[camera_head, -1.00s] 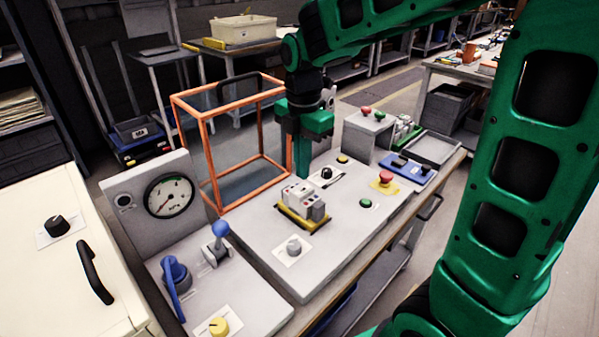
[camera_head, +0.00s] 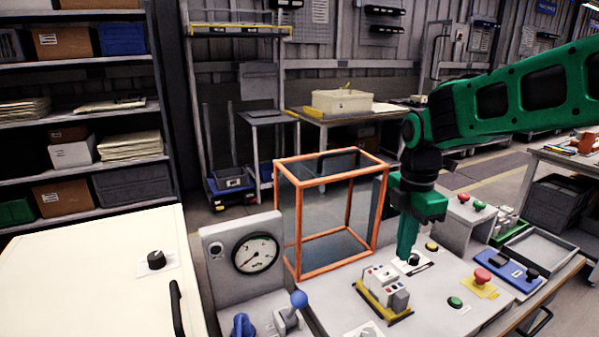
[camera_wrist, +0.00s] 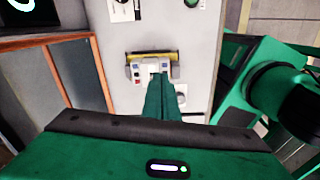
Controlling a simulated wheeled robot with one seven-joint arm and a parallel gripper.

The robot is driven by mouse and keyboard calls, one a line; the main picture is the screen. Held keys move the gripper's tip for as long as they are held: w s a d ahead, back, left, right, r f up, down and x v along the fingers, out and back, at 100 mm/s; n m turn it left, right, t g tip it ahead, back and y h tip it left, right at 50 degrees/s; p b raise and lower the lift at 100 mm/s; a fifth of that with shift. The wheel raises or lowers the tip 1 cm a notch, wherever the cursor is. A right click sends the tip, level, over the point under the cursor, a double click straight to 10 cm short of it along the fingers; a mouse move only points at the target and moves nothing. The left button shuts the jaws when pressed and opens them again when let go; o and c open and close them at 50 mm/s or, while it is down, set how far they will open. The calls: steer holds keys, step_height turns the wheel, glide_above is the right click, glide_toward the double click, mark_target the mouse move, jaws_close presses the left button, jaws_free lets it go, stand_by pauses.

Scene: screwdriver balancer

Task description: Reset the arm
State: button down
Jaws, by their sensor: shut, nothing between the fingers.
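My green gripper (camera_head: 405,250) points down over the grey console panel (camera_head: 450,318), its fingers together and empty. It hangs behind the white and grey switch block (camera_head: 385,288), which sits on a yellow base. In the wrist view, the closed fingers (camera_wrist: 163,85) overlap the near side of the block (camera_wrist: 150,68). I cannot tell the exact height of the fingertips above the panel. My green arm reaches in from the right of the head view.
An orange-framed clear box (camera_head: 340,215) stands left of my gripper. A gauge (camera_head: 256,254) and a blue-knobbed lever (camera_head: 299,299) are at the left. A red button (camera_head: 482,275), a blue switch box (camera_head: 515,270) and a grey tray (camera_head: 545,250) lie to the right.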

steer(key=s+d+f+m, duration=0.2)
steer(key=s+d+m, duration=0.5)
steer(key=s+m, duration=0.4)
steer(key=s+d+f+m, duration=0.2)
steer(key=s+d+m, duration=0.6)
steer(key=s+m, duration=0.3)
steer(key=m, duration=0.4)
steer(key=shift+s+m, duration=0.3)
steer(key=shift+s, duration=0.1)
